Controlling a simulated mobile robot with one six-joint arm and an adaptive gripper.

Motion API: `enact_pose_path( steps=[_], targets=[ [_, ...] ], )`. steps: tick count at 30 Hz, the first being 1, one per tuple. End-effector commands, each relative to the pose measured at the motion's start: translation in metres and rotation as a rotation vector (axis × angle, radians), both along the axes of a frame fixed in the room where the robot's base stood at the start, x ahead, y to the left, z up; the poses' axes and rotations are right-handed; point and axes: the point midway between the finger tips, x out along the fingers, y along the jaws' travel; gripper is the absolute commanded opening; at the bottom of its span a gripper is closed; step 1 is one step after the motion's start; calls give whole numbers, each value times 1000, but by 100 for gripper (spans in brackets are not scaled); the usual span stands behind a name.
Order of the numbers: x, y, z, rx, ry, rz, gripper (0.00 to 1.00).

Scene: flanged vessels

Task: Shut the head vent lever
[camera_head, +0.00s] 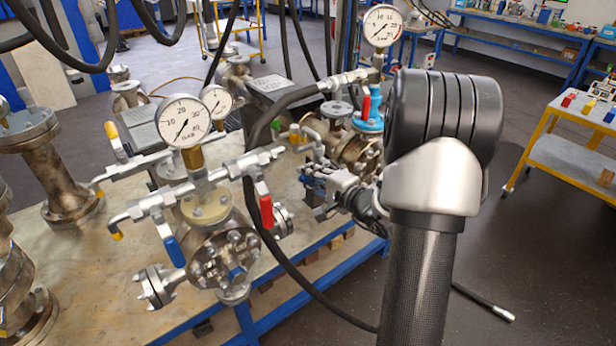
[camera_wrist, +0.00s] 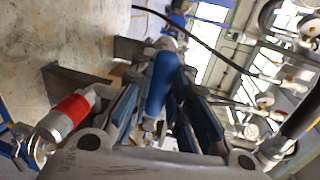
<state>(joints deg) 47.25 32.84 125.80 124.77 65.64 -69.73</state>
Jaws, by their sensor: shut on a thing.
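In the wrist view a blue lever handle (camera_wrist: 162,82) stands between the blue-padded fingers of my gripper (camera_wrist: 160,105), which are shut on it. In the head view my gripper (camera_head: 318,178) reaches left from my arm, at the near side of the rear vessel (camera_head: 358,150). The held handle is hidden there behind the fingers. I cannot tell from these frames whether this valve is open or closed. The rear vessel has a blue flange (camera_head: 368,122), a red lever (camera_head: 366,104) and a pressure gauge (camera_head: 383,25) on top.
A front vessel (camera_head: 225,255) carries a gauge (camera_head: 184,121) and yellow, blue (camera_head: 174,250) and red (camera_head: 266,212) levers. A black hose (camera_head: 265,230) hangs between the vessels. A silver fitting with a red band (camera_wrist: 70,108) is close left of my fingers.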

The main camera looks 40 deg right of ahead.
Motion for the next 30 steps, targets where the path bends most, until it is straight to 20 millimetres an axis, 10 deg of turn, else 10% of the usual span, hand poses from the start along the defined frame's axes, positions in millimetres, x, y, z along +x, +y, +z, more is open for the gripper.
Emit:
enact_pose_path(
  steps=[20,21,30],
  targets=[
    [-1,0,-6,-59,3,0,0],
    [-1,0,-6,-59,3,0,17],
    [0,0,-5,-58,0,-1,37]
  ],
)
